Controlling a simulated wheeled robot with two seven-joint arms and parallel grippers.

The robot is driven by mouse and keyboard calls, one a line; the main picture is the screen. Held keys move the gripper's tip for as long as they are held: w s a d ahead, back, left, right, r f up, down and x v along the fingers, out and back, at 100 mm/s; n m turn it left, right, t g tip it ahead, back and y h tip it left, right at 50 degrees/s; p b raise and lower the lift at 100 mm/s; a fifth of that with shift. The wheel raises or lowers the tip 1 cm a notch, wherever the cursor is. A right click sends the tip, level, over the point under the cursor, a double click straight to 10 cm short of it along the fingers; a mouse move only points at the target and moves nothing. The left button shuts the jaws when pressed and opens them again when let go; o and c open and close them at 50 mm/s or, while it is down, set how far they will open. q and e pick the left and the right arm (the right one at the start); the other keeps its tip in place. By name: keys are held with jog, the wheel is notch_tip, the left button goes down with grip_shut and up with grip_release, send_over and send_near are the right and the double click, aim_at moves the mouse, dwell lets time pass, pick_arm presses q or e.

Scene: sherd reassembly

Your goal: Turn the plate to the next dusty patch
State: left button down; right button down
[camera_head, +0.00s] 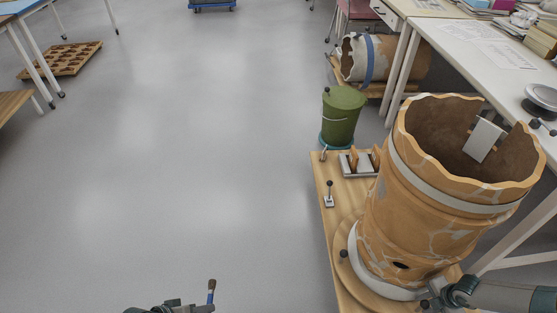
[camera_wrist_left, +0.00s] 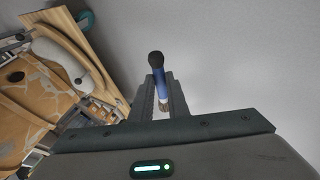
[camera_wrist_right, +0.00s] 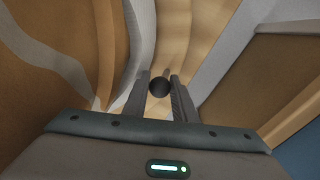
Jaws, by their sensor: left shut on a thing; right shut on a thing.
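The round wooden plate (camera_head: 343,262) lies on a wooden board and bears a big orange-brown jar (camera_head: 420,215) with a jagged open rim, pale bands and pale grey patches. Which patches are dusty I cannot tell. My left gripper (camera_head: 204,307) is shut on a blue-handled brush (camera_wrist_left: 160,76), held over open floor left of the board.
The board (camera_head: 325,190) carries a small lever (camera_head: 329,195) and a metal holder (camera_head: 357,163). A green bucket (camera_head: 342,115) stands behind it. A white table (camera_head: 480,45) is at the right, with a strapped jar (camera_head: 372,58) beyond the bucket.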

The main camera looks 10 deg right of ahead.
jog(key=shift+s+d, duration=0.15)
jog(key=shift+d, duration=0.15)
jog(key=c, duration=1.5)
grip_release()
jog(key=shift+o, duration=0.2)
jog(key=shift+r, duration=0.8)
notch_tip(320, 180, up, 10)
jog(key=s+p, duration=0.2)
jog(key=p, duration=0.1)
jog(key=shift+d, duration=0.2)
jog(key=shift+a, duration=0.1)
